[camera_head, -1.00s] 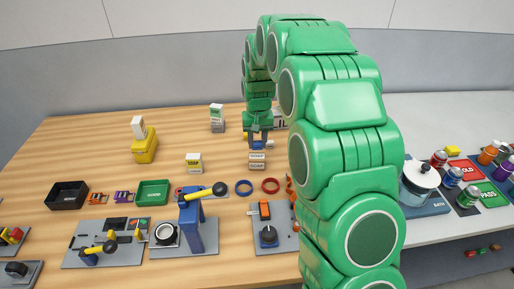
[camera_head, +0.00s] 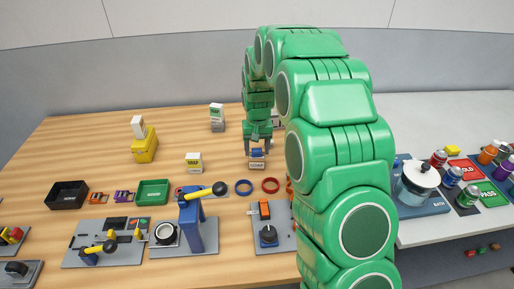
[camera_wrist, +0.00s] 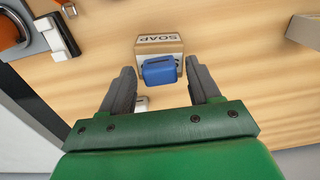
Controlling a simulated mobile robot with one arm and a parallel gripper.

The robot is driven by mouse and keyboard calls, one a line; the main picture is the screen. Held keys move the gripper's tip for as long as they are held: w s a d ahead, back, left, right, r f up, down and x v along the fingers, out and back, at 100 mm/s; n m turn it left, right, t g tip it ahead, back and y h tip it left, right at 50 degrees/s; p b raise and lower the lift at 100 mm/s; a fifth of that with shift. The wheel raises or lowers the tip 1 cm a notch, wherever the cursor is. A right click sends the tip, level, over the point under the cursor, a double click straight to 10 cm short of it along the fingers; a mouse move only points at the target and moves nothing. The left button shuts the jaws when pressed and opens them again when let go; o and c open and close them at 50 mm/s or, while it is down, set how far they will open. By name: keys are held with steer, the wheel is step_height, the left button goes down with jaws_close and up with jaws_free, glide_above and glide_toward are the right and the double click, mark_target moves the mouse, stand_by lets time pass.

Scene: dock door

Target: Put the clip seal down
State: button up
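The blue clip seal (camera_wrist: 160,70) sits on top of a tan-and-white box marked SOAP (camera_wrist: 160,42). In the head view the clip seal (camera_head: 257,153) shows as a small blue piece on the soap box (camera_head: 257,165). My gripper (camera_head: 258,150) is above the box, pointing down. In the wrist view the two grey fingers of my gripper (camera_wrist: 160,67) stand apart on either side of the clip seal, with a visible gap at each side. The underside of the clip seal is hidden.
A blue ring (camera_head: 243,187) and a red ring (camera_head: 270,185) lie in front of the box. A white-and-yellow carton (camera_head: 194,163) stands to the left. A blue stand with a yellow lever (camera_head: 199,228) is nearer. Bare wood lies left of the box.

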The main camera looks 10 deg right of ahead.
mark_target(257, 149)
step_height(257, 149, up, 12)
steer(key=s+d+r, duration=0.1)
steer(key=s+r, duration=0.1)
steer(key=s, duration=0.3)
steer(key=s+d+r, duration=0.2)
steer(key=s+r, duration=0.1)
steer(key=s, duration=0.3)
steer(key=s+d+g, duration=0.1)
steer(key=s+d, duration=0.1)
steer(key=s, duration=1.5)
steer(key=s+d+f, duration=0.1)
steer(key=s+d, duration=0.1)
steer(key=s, duration=1.6)
steer(key=shift+g, duration=0.4)
steer(key=shift+s+f, duration=0.1)
